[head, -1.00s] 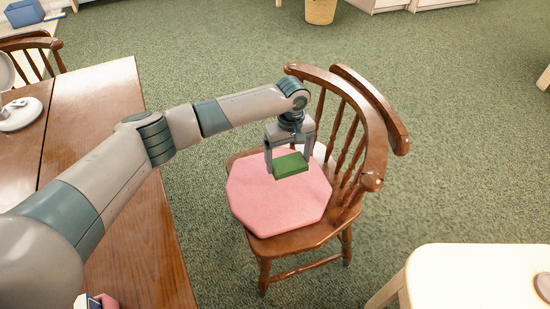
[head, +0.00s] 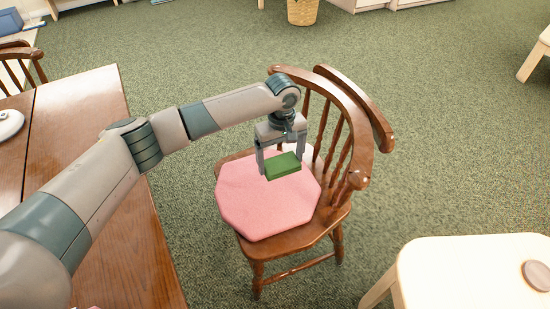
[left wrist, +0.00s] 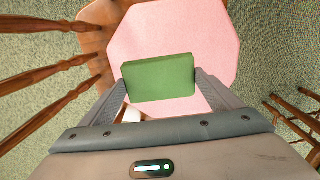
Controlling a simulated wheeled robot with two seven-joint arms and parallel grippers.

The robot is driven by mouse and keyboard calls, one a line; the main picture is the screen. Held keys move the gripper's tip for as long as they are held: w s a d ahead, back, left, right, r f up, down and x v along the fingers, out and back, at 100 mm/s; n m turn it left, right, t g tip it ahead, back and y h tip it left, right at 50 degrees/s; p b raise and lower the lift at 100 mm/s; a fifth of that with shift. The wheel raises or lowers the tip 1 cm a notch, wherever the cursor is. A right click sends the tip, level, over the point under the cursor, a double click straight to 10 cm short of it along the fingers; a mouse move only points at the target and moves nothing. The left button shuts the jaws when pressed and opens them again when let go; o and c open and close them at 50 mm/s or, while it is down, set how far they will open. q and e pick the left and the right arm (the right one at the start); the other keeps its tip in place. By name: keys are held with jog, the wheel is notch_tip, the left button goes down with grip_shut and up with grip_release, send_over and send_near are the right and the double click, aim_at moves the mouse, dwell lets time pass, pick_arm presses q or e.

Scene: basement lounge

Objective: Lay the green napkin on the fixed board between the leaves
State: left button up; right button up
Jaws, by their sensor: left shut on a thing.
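The green napkin (head: 283,167) is a small folded block. My left gripper (head: 281,165) is shut on it and holds it over the pink cushion of the wooden chair. In the left wrist view the napkin (left wrist: 159,78) sits between the two fingers, with the cushion behind it. The wooden table (head: 120,240) is at the left, partly behind my left arm. A seam (head: 31,120) between its boards shows near the left edge. My right gripper is not in view.
The wooden chair (head: 355,150) has a curved spindled back to the right of my gripper. Its pink cushion (head: 262,205) lies below. A cream table (head: 470,275) with a round object (head: 538,275) stands at lower right. Another chair (head: 22,65) is at far left. Green carpet lies between.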

pick_arm(q)
jog(key=s+a+r+m, duration=0.3)
jog(key=s+a+r, duration=0.2)
jog(key=a+r, duration=0.3)
jog(key=s+a+r+m, duration=0.2)
jog(key=s+a+r, duration=0.3)
jog(key=a+r, duration=0.3)
jog(key=shift+s+a+r+m, duration=0.15)
jog(key=shift+s+r+m, duration=0.1)
jog(key=shift+s+m, duration=0.15)
jog(key=shift+a, duration=0.1)
